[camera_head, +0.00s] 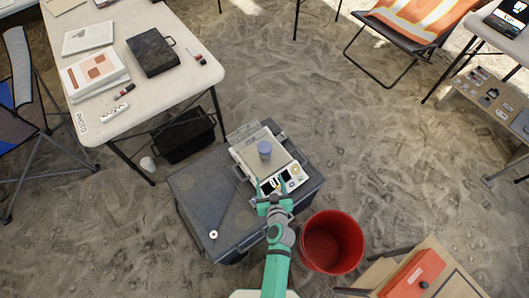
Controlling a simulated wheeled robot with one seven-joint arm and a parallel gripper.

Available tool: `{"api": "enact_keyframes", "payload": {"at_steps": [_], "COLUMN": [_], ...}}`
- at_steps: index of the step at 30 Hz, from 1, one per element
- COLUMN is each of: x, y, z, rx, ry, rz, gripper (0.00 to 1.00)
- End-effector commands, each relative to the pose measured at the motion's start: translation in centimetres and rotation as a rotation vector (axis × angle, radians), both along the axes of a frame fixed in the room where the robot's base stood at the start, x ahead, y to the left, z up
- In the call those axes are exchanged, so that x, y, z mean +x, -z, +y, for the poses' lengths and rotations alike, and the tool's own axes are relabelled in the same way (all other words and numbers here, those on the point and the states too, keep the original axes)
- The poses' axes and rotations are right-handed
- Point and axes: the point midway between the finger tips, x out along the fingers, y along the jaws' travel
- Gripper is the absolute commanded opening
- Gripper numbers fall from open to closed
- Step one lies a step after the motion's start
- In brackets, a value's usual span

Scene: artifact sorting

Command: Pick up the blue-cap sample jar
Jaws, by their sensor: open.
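The blue-cap sample jar (265,148) stands upright on the pan of a pale weighing scale (246,157), with its blue-grey cap on top. The scale sits on a dark grey lidded crate (200,190). My gripper (269,186) is in front of the jar, over the scale's display end, with its fingers pointing toward the jar. It is open and empty, apart from the jar. The jar's lower part is small and hard to make out from above.
A red bucket (331,242) stands on the sand right of the crate. A small white round item (213,234) lies on the crate's front left. A white table (150,90) with papers and a black case (151,52) is at upper left. Open sand lies to the right.

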Motion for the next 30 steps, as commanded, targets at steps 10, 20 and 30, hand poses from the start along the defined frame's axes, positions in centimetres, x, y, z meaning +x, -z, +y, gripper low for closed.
{"api": "enact_keyframes", "payload": {"at_steps": [10, 20, 30], "x": [7.0, 11.0, 13.3], "y": [-0.5, 1.1, 2.1], "z": [0.4, 1.3, 1.6], "rx": [0.020, 0.021, 0.022], "ry": [-0.076, -0.079, -0.079], "rz": [-0.029, -0.030, -0.030], "gripper": [0.64, 0.64, 0.64]}}
